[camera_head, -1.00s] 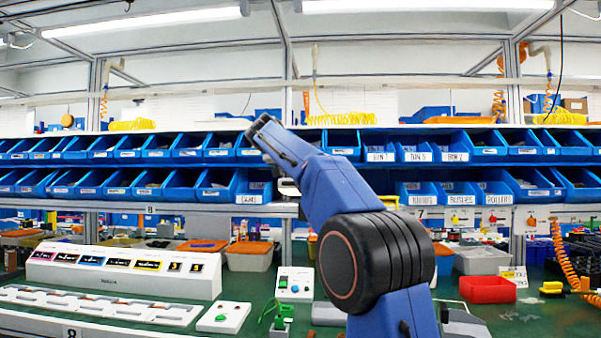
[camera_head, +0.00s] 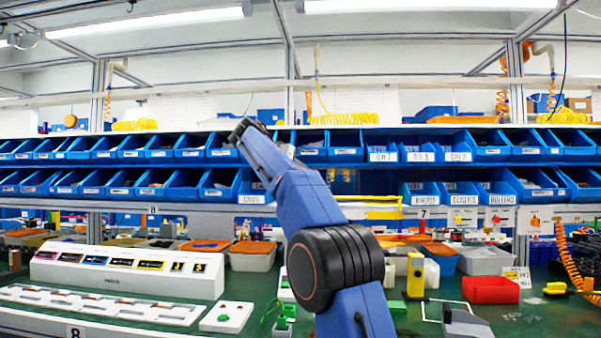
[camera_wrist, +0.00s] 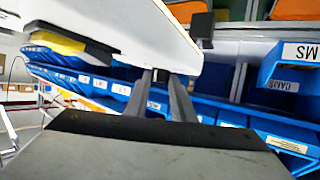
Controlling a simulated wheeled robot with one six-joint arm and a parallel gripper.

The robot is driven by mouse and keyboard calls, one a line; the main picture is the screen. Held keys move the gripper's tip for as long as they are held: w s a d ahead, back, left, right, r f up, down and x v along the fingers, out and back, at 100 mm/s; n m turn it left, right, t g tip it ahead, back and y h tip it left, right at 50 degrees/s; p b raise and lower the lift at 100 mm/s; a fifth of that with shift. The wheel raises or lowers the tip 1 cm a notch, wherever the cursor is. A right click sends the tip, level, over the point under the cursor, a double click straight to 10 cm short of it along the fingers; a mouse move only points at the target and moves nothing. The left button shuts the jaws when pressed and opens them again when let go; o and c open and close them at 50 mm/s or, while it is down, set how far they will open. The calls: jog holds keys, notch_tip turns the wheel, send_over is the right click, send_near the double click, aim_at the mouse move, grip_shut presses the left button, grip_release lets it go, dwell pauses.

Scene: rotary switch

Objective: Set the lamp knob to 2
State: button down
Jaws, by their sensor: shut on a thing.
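In the head view my gripper (camera_head: 240,130) is raised at the end of my blue arm, in front of the blue bins. In the wrist view my gripper (camera_wrist: 162,85) has its two dark fingers close together, reaching to the lower edge of a large white thing (camera_wrist: 140,28). A dark block (camera_wrist: 201,25) shows at this white thing's right end. A small white box (camera_head: 286,286) on the bench is mostly covered by my arm. I cannot make out the lamp knob or its setting.
Two rows of blue bins (camera_head: 215,185) run across the back. A long white console (camera_head: 125,278) stands at the left, with a white pad with a green button (camera_head: 228,316) beside it. A red bin (camera_head: 490,290) and a yellow post (camera_head: 415,275) stand on the green bench at right.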

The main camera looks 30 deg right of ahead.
jog(key=shift+f, duration=0.1)
jog(key=c, duration=1.8)
grip_release()
jog(key=shift+a, duration=0.1)
jog(key=v, duration=1.7)
jog(key=shift+a, duration=0.1)
